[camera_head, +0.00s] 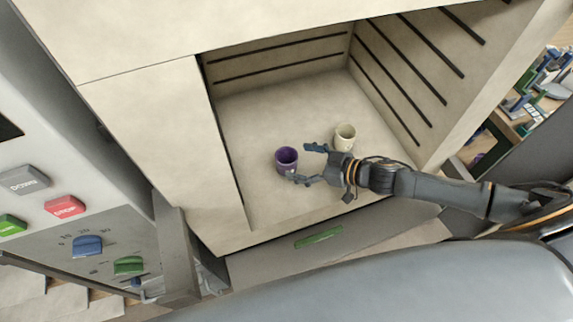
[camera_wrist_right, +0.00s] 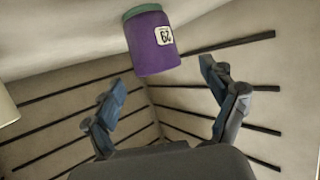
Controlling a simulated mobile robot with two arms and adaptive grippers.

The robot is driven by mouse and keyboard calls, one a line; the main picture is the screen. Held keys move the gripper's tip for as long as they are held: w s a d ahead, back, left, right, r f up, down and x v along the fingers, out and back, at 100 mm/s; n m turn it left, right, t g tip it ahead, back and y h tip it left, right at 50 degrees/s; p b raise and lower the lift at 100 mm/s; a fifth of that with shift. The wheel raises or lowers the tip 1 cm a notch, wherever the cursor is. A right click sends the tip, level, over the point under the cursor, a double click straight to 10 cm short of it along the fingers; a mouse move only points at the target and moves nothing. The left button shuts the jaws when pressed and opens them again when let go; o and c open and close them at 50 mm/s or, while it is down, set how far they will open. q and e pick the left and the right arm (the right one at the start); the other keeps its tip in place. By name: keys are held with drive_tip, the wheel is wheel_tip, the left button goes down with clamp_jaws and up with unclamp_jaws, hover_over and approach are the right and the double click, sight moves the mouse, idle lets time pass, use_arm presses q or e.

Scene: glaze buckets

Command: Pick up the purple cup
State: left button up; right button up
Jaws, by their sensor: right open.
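The purple cup (camera_head: 286,159) stands on the floor of the open cabinet, left of my right gripper. My right gripper (camera_head: 308,163) is open and empty inside the cabinet, with its fingers pointing toward the cup. In the right wrist view the purple cup (camera_wrist_right: 151,45) shows a white label with dark marks and a greenish band at one end. There it lies beyond the open fingers of my right gripper (camera_wrist_right: 166,95), apart from them. My left gripper is in neither view.
A cream cup (camera_head: 345,137) stands right of the purple cup, close behind my right gripper. The cabinet's side walls carry dark slots (camera_head: 408,70). A panel with coloured buttons (camera_head: 64,206) is at the left. The cabinet floor (camera_head: 250,125) left of and behind the cups is clear.

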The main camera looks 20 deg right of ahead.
sight(278, 155)
drive_tip(key=shift+w+a+f, duration=0.15)
drive_tip(key=shift+w+a, duration=0.05)
drive_tip(key=shift+w, duration=0.1)
drive_tip(key=b+x, duration=0.2)
drive_tip(key=x, duration=0.1)
drive_tip(key=shift+w, duration=0.3)
drive_tip(key=shift+w+a+f, duration=0.1)
drive_tip(key=shift+w+a, duration=0.2)
drive_tip(key=shift+a, duration=0.05)
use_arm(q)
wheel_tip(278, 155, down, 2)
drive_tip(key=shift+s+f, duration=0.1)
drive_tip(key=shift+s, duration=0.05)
use_arm(e)
drive_tip(key=c, duration=1.3)
drive_tip(key=shift+c, duration=0.4)
